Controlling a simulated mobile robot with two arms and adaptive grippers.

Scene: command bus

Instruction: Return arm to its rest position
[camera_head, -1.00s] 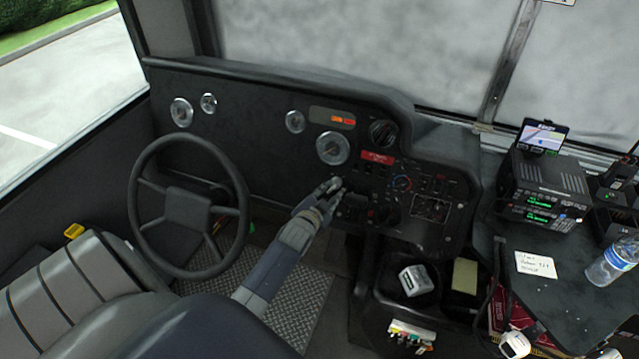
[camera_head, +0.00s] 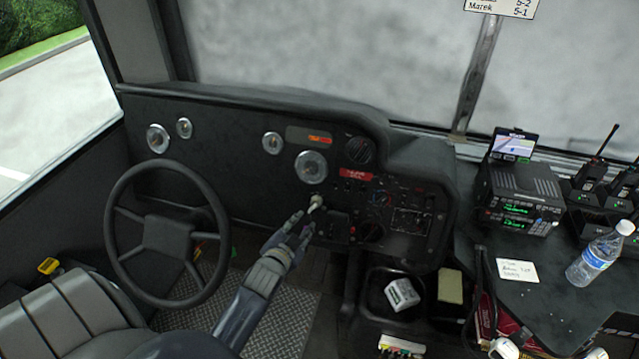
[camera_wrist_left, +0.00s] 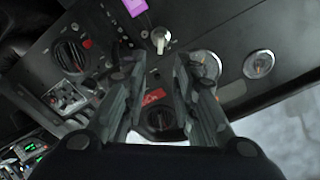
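My left gripper (camera_head: 301,222) is in front of the dark dashboard panel (camera_head: 400,244), right of the steering wheel, with its arm rising from the bottom of the head view. In the left wrist view its two fingers (camera_wrist_left: 158,58) stand apart with nothing held between them. A pale knob (camera_head: 316,201) on the panel sits just beyond the fingertips. The knob also shows in the left wrist view (camera_wrist_left: 160,40), ahead of the gap and apart from the fingers. My right gripper is not in view.
The steering wheel (camera_head: 218,212) is left of my arm, and the driver's seat (camera_head: 68,318) is at lower left. At right, a side table (camera_head: 545,305) holds a radio unit (camera_head: 520,190), a note (camera_head: 517,270) and a water bottle (camera_head: 594,258). A bin with a white box (camera_head: 402,294) stands below the panel.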

